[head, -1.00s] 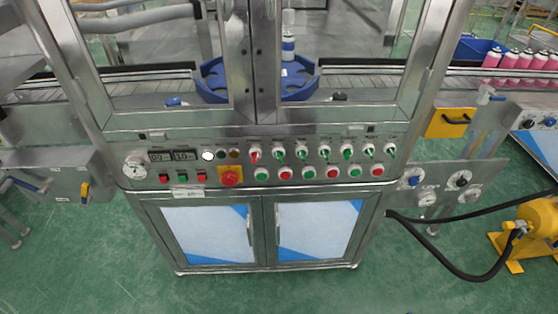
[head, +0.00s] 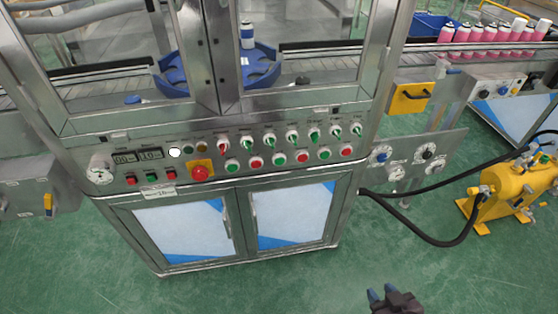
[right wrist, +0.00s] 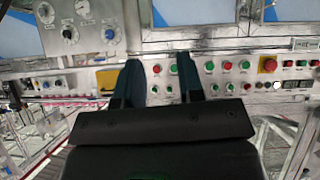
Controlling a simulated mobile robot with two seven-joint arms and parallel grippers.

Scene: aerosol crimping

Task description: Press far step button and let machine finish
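The crimping machine's control panel (head: 115,180) runs across its front, above two cabinet doors. A lower row of red and green buttons ends in a red button (head: 346,152) at the right; a row of switches (head: 335,131) sits above it. Which button is the far step button cannot be told. Behind the glass, a blue-and-white can (head: 247,32) stands in a blue round carrier (head: 172,76). My right gripper (head: 381,292) is low, at the bottom edge, apart from the panel. In the right wrist view its two fingers (right wrist: 160,68) are apart and empty. My left gripper is out of view.
A large red knob (head: 200,173) sits on a yellow plate left of the buttons. A yellow pump (head: 500,190) with black hoses stands at the right. Pink cans (head: 478,35) line the conveyor at the back right. The green floor before the cabinet is open.

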